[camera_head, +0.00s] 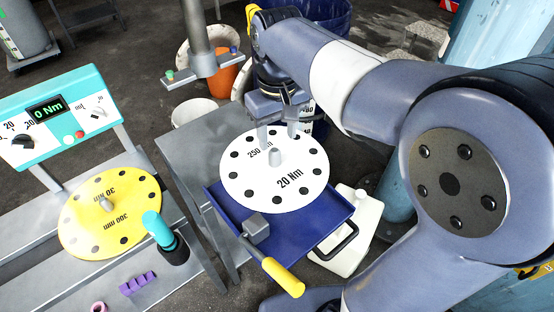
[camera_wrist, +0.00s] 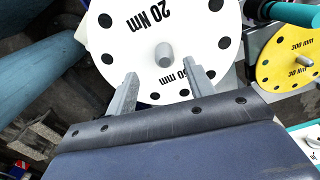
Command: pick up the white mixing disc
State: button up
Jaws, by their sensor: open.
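The white mixing disc (camera_head: 250,186) has a ring of dark holes, a short grey centre peg (camera_head: 275,157) and the text "20 Nm". It lies over a blue tray (camera_head: 322,228) beside a grey metal table. My gripper (camera_head: 279,138) is at the disc's far side, pointing down close to the peg. In the wrist view the white disc (camera_wrist: 130,45) fills the top middle. The two fingers of my gripper (camera_wrist: 164,90) are spread apart, with the peg (camera_wrist: 164,52) ahead of the gap between them. Nothing is between the fingers. Whether they touch the disc is unclear.
A yellow disc (camera_head: 88,222) lies on the left bench near a turquoise-handled tool (camera_head: 158,228). A turquoise control box (camera_head: 52,118) reads "0 Nm". A grey column with a crossbar (camera_head: 203,66) stands behind the disc.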

aim_at(275, 150)
jog(key=f, duration=0.6)
jog(key=shift+a+f, duration=0.3)
grip_shut()
dwell(0.4)
